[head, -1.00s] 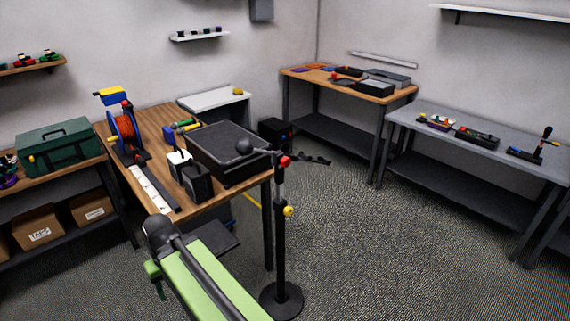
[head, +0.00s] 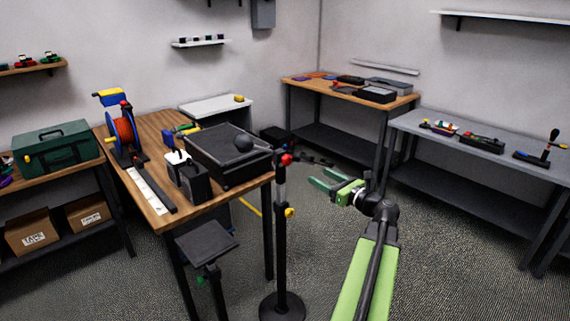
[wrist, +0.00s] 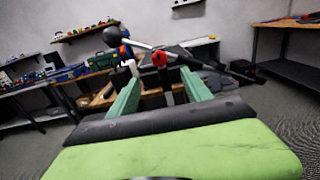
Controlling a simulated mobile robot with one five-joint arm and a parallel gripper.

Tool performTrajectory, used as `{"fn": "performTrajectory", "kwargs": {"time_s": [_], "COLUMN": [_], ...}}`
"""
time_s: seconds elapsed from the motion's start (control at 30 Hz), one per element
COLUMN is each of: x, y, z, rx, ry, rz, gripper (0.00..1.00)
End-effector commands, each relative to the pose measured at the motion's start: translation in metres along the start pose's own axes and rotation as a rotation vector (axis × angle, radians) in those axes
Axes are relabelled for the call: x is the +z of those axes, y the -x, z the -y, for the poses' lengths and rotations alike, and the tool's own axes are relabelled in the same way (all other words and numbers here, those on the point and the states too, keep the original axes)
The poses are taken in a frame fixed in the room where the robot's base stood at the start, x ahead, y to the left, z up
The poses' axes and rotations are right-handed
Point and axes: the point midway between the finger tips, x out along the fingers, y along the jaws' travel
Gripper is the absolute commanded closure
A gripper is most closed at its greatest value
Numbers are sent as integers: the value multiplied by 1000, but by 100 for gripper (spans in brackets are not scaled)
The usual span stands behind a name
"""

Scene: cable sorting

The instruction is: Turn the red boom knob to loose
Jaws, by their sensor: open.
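The red boom knob (head: 286,159) sits at the top of a black stand (head: 280,230), where a thin boom with a dark ball end (head: 243,143) crosses it. The knob also shows in the wrist view (wrist: 160,59), between and beyond my fingers. My gripper (head: 326,184) is open and empty, to the right of the knob and slightly lower in the head view. In the wrist view the green fingers of my gripper (wrist: 160,88) stand apart on both sides of the stand's post. I see no contact with the knob.
A yellow knob (head: 290,212) is lower on the stand. The wooden table (head: 200,205) stands close to its left, with a black case (head: 222,175) and a cable reel (head: 125,132). Open carpet lies to the right, before the grey bench (head: 480,150).

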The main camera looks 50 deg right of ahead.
Motion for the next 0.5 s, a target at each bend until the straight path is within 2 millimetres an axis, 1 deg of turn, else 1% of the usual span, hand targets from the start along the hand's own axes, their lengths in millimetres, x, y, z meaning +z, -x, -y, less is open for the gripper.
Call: {"fn": "performTrajectory", "kwargs": {"time_s": [0.07, 0.17, 0.5], "x": [0, 0, -1], "y": [-6, -22, -108], "z": [0, -1, -1], "rx": [2, 6, 8], "ry": [2, 3, 5], "rz": [-1, -2, -3], "gripper": [43, 43, 43]}}
